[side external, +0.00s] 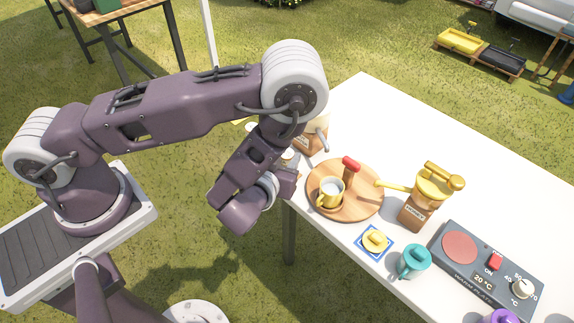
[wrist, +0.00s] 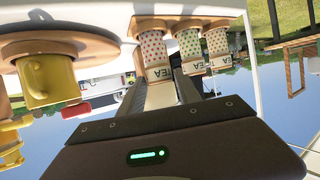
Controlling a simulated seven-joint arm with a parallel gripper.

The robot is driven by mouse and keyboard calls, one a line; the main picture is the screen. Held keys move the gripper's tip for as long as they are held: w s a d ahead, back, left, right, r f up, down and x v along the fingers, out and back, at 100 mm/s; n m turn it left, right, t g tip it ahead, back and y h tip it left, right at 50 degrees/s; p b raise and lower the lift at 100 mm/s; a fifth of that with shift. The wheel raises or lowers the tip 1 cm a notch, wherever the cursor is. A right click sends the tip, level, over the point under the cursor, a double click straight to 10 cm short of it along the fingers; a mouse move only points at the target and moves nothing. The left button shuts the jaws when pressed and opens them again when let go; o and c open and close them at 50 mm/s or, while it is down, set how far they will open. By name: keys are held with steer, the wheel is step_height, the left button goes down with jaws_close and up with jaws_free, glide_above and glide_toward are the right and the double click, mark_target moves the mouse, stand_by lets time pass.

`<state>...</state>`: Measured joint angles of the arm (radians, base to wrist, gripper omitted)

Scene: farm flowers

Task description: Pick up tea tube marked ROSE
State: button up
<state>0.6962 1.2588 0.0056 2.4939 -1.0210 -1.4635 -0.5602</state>
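Three tea tubes stand in a row in the wrist view, shown upside down: a red-dotted one (wrist: 152,45), a green-dotted one (wrist: 189,45) and an orange-dotted one (wrist: 217,42). Each label shows TEA; I cannot read a ROSE marking. My gripper (wrist: 163,88) appears open, with one finger on each side of the red-dotted tube's near end in the picture. I cannot tell whether they touch it. In the side external view, my arm hides most of the tubes and the fingers.
A round wooden board (side external: 362,205) holds a yellow mug (side external: 330,194) and a red-topped item (side external: 350,165).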

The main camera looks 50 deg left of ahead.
steer(key=x, duration=0.5)
jaws_close()
